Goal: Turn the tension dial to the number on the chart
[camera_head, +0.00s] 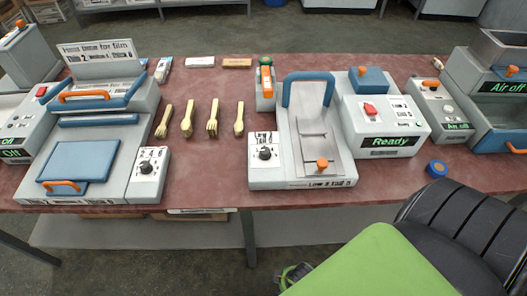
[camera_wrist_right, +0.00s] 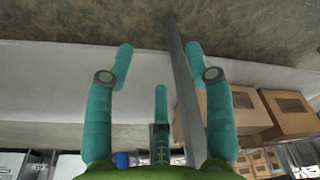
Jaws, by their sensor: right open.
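A white panel with a black dial (camera_head: 265,153) sits at the left front of the central press (camera_head: 318,120); its markings are too small to read. A second black dial (camera_head: 147,168) is on the right front of the left machine (camera_head: 88,150). A printed board (camera_head: 97,50) stands at the back of that machine; its text is too blurred to read, and I cannot tell whether it is the chart. My right gripper (camera_wrist_right: 158,52) shows in the right wrist view with its teal fingers apart and empty, away from both dials. My left gripper is not in view.
Wooden cutlery (camera_head: 199,119) lies between the machines on the reddish table (camera_head: 205,85). A box reading "Ready" (camera_head: 385,125) adjoins the press. A blue round item (camera_head: 437,168) lies near the front edge. Cardboard boxes (camera_wrist_right: 280,110) show in the right wrist view.

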